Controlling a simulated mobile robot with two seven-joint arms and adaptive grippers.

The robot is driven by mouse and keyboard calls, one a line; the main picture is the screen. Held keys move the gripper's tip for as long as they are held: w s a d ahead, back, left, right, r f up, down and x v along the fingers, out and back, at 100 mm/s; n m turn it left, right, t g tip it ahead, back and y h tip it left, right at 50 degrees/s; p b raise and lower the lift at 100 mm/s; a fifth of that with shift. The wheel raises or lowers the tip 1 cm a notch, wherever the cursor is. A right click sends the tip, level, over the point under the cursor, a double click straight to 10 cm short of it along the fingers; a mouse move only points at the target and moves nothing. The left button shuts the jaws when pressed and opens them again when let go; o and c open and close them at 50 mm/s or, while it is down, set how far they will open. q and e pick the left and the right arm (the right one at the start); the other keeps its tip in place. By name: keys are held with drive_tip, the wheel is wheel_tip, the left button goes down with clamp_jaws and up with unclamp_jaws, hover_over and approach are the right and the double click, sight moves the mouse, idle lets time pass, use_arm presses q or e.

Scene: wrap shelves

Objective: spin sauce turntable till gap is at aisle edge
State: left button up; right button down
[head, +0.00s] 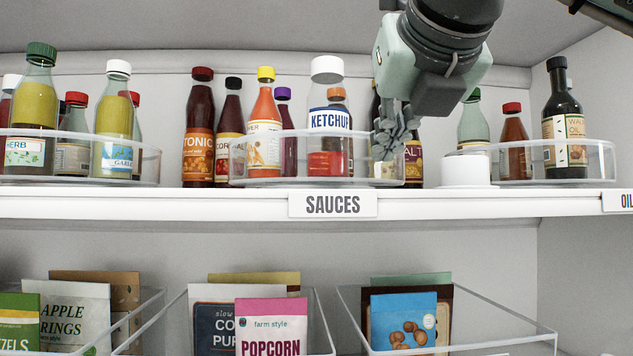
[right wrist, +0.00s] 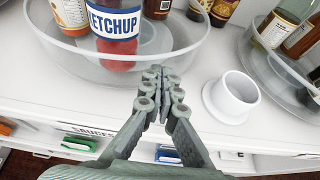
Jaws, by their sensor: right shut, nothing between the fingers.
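The clear round sauce turntable (head: 272,166) stands on the upper shelf above the SAUCES label; its rim also shows in the right wrist view (right wrist: 178,66). It holds a white-capped ketchup bottle (head: 328,92), a yellow-capped orange sauce (head: 265,112) and a few others. Ketchup stands near the front rim. In the wrist view, bare floor shows inside the rim right of the ketchup. My right gripper (head: 392,140) is shut and empty at the turntable's right front; its fingertips (right wrist: 160,78) appear close to the rim, contact unclear. My left gripper is out of view.
A white cylinder (head: 466,172) stands on the shelf just right of the gripper; another clear turntable (head: 603,158) with bottles is beyond it. A turntable (head: 150,165) with green-yellow bottles is at left. Dark red bottles (head: 200,110) stand left of the sauces. Snack bins are below.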

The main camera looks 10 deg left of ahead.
sight(335, 156)
drive_tip(key=shift+s+a, duration=0.45)
drive_tip(key=shift+s, duration=0.15)
drive_tip(key=shift+a+b, duration=0.1)
drive_tip(key=shift+b, duration=0.2)
drive_tip(key=shift+s+a+b, duration=0.3)
drive_tip(key=shift+s+a, duration=0.25)
drive_tip(key=shift+a, duration=0.45)
drive_tip(key=shift+s+a+b, duration=0.15)
drive_tip(key=shift+s+a, duration=0.15)
drive_tip(key=shift+a, duration=0.2)
drive_tip(key=shift+s+a+b, duration=0.15)
drive_tip(key=shift+s+a, duration=0.1)
drive_tip(key=shift+a, duration=0.2)
